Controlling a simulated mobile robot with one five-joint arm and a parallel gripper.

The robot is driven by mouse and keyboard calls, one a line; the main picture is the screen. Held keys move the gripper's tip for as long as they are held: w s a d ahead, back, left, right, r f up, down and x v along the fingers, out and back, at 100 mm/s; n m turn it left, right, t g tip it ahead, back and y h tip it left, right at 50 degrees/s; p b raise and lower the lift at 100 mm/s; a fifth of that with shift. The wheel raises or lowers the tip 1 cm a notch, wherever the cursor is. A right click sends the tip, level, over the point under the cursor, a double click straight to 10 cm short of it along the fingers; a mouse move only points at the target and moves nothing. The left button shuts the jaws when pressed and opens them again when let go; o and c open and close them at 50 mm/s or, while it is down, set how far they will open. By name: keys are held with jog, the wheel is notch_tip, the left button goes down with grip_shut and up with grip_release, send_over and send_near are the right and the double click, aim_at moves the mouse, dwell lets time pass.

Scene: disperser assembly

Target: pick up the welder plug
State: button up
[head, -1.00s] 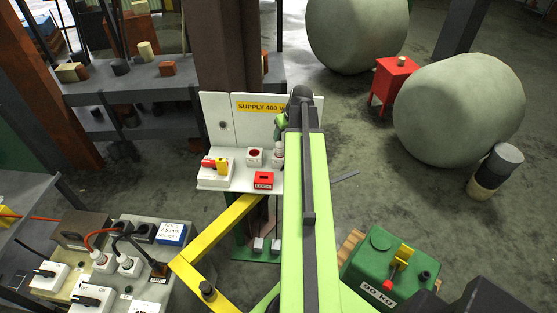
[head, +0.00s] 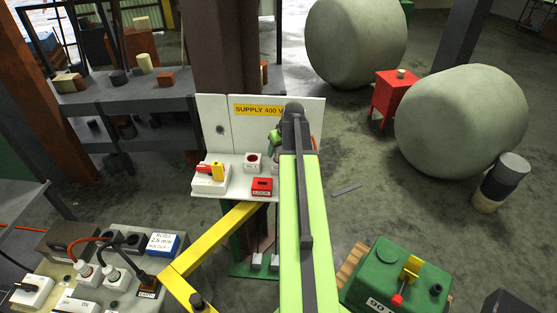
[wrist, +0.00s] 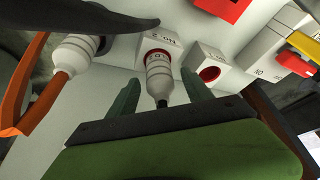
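A grey-white plug (wrist: 160,78) sits in a socket block on the white supply panel (wrist: 115,88), in the middle of the wrist view. My gripper (wrist: 158,92) is open, with one green finger on each side of this plug; I cannot tell if they touch it. A second white plug (wrist: 75,55) with an orange cable is at the left of the wrist view, partly behind a dark shape. In the head view my arm hides the plug and most of my gripper (head: 275,141).
Beside the plug are an empty red socket (wrist: 209,74), a red box (wrist: 224,7) and a switch with a yellow and red handle (wrist: 303,48). A cluttered box with plugs (head: 113,272) stands at lower left.

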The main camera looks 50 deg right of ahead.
grip_shut()
jog(key=shift+r, duration=0.15)
notch_tip(320, 180, up, 4)
jog(key=p, duration=0.4)
jog(key=shift+r+p, duration=0.2)
jog(key=shift+p, duration=0.15)
jog(key=s+d+r+p, duration=0.3)
jog(key=s+r+p, duration=0.3)
jog(key=s, duration=0.5)
jog(key=shift+d, duration=0.15)
